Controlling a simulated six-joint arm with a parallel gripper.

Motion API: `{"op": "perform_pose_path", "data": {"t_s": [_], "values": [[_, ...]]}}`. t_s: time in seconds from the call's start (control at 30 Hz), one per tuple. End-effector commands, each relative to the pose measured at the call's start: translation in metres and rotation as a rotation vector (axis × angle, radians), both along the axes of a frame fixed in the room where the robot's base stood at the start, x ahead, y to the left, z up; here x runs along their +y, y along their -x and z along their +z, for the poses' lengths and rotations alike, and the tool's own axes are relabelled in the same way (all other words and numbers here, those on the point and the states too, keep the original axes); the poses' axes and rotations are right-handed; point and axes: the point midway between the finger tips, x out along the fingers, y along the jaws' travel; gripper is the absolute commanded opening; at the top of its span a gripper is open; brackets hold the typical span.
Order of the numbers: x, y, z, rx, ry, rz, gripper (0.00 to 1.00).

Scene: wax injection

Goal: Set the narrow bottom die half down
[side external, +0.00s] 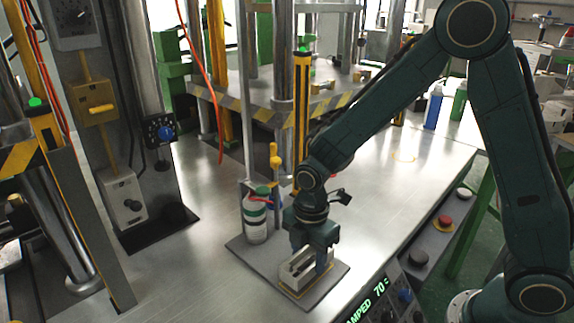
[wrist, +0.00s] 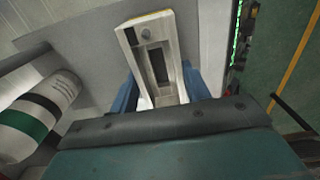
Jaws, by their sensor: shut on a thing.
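The narrow bottom die half (side external: 297,271) is a pale block with a dark slot along its middle. It also shows in the wrist view (wrist: 131,38), reaching up between two blue fingers. My gripper (side external: 311,262) points down over a dark grey plate (side external: 252,247) and is shut on the die half. In the wrist view my gripper (wrist: 162,92) has one finger on each side of the block. The block is low over the plate and looks level; whether its underside touches the plate I cannot tell. My gripper body hides its near end.
A white and green cylinder (side external: 255,222) stands left of my gripper, close to it, and also shows in the wrist view (wrist: 38,115). A control panel with green digits (side external: 368,303) lies along the bench's front edge. The metal bench (side external: 185,270) is clear at left.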

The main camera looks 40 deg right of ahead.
Motion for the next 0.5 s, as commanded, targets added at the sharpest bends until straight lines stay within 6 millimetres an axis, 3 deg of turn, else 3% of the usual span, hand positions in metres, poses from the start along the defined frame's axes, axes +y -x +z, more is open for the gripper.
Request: {"op": "perform_pose_path", "data": {"t_s": [0.2,0.5], "values": [[0.0,0.0,-0.017,-0.001,0.0,0.0,0.1],[0.0,0.0,-0.018,-0.002,-0.001,0.0,0.1]]}}
